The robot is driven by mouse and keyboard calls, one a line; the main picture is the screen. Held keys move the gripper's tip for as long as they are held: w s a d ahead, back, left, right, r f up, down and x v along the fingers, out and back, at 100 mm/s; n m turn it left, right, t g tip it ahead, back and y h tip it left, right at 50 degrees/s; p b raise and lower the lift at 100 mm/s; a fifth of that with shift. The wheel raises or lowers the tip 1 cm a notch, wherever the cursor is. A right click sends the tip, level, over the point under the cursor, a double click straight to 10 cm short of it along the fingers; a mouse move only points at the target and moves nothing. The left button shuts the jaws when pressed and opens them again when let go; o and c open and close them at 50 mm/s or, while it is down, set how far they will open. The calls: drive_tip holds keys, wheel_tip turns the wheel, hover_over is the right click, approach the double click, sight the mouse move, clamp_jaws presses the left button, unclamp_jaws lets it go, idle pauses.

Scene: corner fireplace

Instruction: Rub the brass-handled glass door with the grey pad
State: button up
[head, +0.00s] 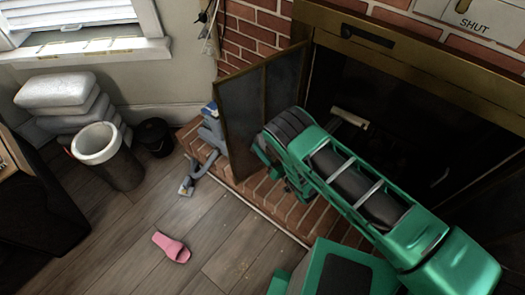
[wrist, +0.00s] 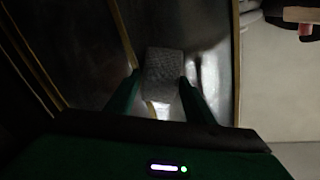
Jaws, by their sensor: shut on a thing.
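The glass door (head: 238,125) with a brass-coloured frame stands swung open at the left of the fireplace in the head view. In the wrist view its dark pane (wrist: 80,45) and frame strips fill the left and middle. My gripper (wrist: 160,78) is shut on the grey pad (wrist: 164,63), with one green finger on each side. The pad is in front of the glass beside a bright patch; I cannot tell whether it touches. In the head view my arm ends close to the door's right side and hides the gripper and pad. I cannot make out the door's handle.
The brick hearth (head: 285,209) runs below the door, with a blue-grey object (head: 211,128) at its left end. A pink slipper (head: 171,247) lies on the open wooden floor. A bin (head: 121,172), a black bucket (head: 155,138) and stacked cushions (head: 60,91) stand at the left.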

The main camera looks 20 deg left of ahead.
drive_tip(key=shift+w+d, duration=0.15)
drive_tip(key=shift+w, duration=0.05)
drive_tip(key=shift+s+a+r, duration=0.55)
drive_tip(key=shift+s+r, duration=0.25)
drive_tip(key=shift+s, duration=0.05)
drive_tip(key=shift+s+a+r, duration=0.5)
drive_tip(key=shift+s+r, duration=0.3)
drive_tip(key=shift+s+a, duration=0.65)
drive_tip(key=shift+s, duration=0.15)
drive_tip(key=shift+s+a, duration=0.6)
drive_tip(key=shift+s, duration=0.2)
drive_tip(key=shift+s+a+r, duration=0.1)
drive_tip(key=shift+s+a, duration=0.35)
drive_tip(key=shift+s, duration=0.35)
drive_tip(key=shift+s+a, duration=0.45)
drive_tip(key=shift+s, duration=0.35)
drive_tip(key=v, duration=0.6)
drive_tip(key=shift+d, duration=0.15)
